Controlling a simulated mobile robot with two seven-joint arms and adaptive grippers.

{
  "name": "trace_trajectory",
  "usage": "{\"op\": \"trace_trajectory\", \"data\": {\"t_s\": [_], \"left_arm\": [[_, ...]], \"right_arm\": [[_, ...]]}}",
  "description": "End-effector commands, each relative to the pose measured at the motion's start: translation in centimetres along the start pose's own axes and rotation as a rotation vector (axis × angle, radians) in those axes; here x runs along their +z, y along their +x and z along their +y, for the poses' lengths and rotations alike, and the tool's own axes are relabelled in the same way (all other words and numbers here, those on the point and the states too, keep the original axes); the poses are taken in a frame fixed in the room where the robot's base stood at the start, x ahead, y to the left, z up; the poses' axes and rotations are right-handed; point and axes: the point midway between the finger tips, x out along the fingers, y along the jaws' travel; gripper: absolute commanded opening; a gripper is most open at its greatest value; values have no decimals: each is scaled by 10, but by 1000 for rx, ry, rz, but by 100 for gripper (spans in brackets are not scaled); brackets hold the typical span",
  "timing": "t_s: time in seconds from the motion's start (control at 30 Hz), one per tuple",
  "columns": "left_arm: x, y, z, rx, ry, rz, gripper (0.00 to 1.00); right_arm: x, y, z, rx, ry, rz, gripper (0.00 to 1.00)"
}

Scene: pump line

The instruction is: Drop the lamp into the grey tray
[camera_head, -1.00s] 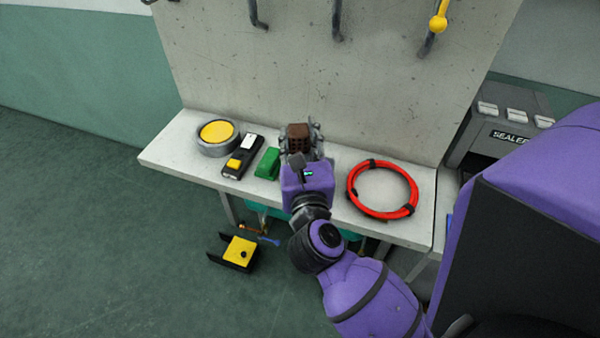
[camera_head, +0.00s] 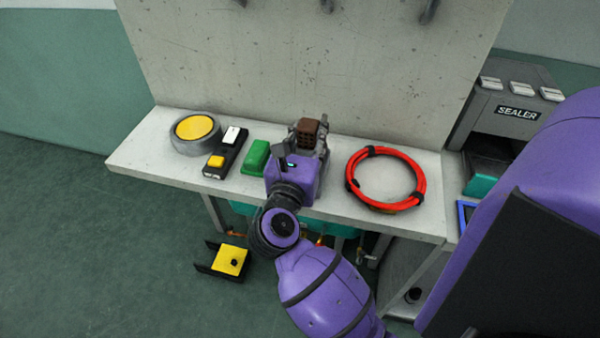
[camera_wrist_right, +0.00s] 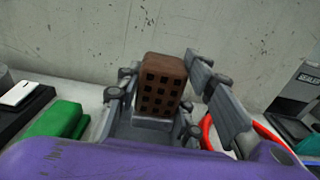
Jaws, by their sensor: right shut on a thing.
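My right gripper (camera_head: 309,131) is over the back of the pale bench, between the green block and the red cable coil. It is shut on a brown block with a grid of square dark holes (camera_head: 311,125). In the right wrist view this brown block (camera_wrist_right: 162,85) stands up between the grey fingers. I cannot tell for sure whether it is the lamp. I see nothing that is clearly a grey tray. A round grey thing with a yellow top (camera_head: 195,128) stands at the bench's left end. My left gripper is out of view.
On the bench (camera_head: 140,163) are a black box with white and yellow parts (camera_head: 226,154), a green block (camera_head: 256,157) and a red cable coil (camera_head: 421,190). A wall panel (camera_head: 250,70) rises behind. A sealer machine (camera_head: 517,113) stands right. A yellow-black thing (camera_head: 231,261) is on the floor.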

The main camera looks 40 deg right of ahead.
Motion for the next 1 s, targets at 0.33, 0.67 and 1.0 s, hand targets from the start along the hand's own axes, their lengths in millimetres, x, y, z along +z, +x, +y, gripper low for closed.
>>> {"op": "trace_trajectory", "data": {"t_s": [0.33, 0.67, 1.0], "left_arm": [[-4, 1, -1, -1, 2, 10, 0], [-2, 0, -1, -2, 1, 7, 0], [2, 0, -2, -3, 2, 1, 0]], "right_arm": [[-3, 0, 0, 1, 3, -3, 36], [-4, 0, 0, 1, 3, -2, 57], [-5, -22, 0, 1, 3, 2, 57]]}}
